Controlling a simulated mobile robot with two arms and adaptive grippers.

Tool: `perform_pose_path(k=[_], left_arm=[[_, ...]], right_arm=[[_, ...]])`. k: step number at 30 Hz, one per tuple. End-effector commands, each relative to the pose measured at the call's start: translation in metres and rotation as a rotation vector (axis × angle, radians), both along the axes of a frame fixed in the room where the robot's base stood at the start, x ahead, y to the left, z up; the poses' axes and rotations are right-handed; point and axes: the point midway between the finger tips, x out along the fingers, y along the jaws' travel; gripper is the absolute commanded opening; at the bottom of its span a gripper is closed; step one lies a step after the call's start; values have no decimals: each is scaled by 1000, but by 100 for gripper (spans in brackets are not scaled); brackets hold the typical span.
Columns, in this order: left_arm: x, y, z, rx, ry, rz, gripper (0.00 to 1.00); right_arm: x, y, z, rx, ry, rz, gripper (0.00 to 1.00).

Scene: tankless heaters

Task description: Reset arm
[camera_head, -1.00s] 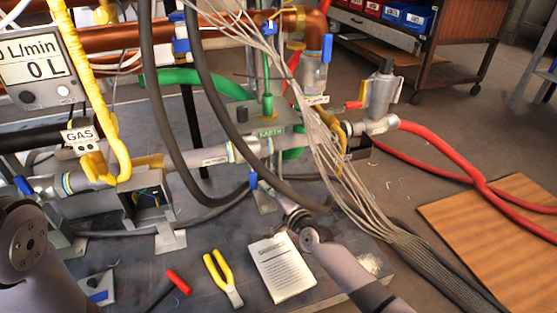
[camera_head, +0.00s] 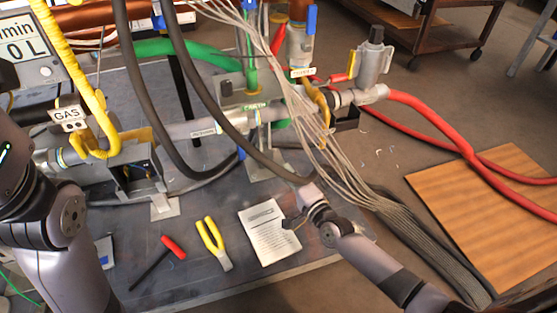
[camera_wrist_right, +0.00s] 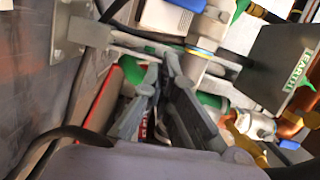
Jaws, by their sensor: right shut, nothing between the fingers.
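My right arm (camera_head: 385,268) reaches in from the lower right in the head view, its wrist beside the sheet of paper and below the pipes. Its fingertips cannot be made out there. In the right wrist view my right gripper (camera_wrist_right: 162,72) is shut and empty, its dark fingers close together in front of pipes and a valve. My left arm (camera_head: 68,240) is bent at the left edge of the head view. Its gripper is out of view.
The bench (camera_head: 185,280) holds a red-handled tool (camera_head: 172,246), yellow-handled pliers (camera_head: 212,240) and a paper sheet (camera_head: 268,232). Grey cables (camera_head: 345,165) hang close to my right wrist. Pipes and yellow and red hoses (camera_head: 440,130) lie behind. A wooden board (camera_head: 485,225) is at right.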

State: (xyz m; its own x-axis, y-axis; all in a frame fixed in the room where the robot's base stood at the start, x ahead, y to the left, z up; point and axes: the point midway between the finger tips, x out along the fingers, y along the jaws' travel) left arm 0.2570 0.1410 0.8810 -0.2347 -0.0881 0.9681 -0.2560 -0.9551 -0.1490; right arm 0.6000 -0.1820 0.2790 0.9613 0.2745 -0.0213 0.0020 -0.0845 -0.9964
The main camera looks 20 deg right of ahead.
Motion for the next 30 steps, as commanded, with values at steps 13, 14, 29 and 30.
perform_pose_path(k=[13, 14, 29, 30], left_arm=[[2, 0, -2, -1, 9, 0, 40], [2, 0, -2, -1, 9, 0, 40], [26, 2, -5, -5, 114, -5, 40], [30, 3, -8, -7, 136, -6, 40]], right_arm=[[-7, -2, 0, -1, -1, 0, 0], [-7, -2, 0, -1, -1, 0, 0], [-41, 36, 138, -185, -356, -37, 0], [-51, 41, 168, -226, -434, -60, 0]])
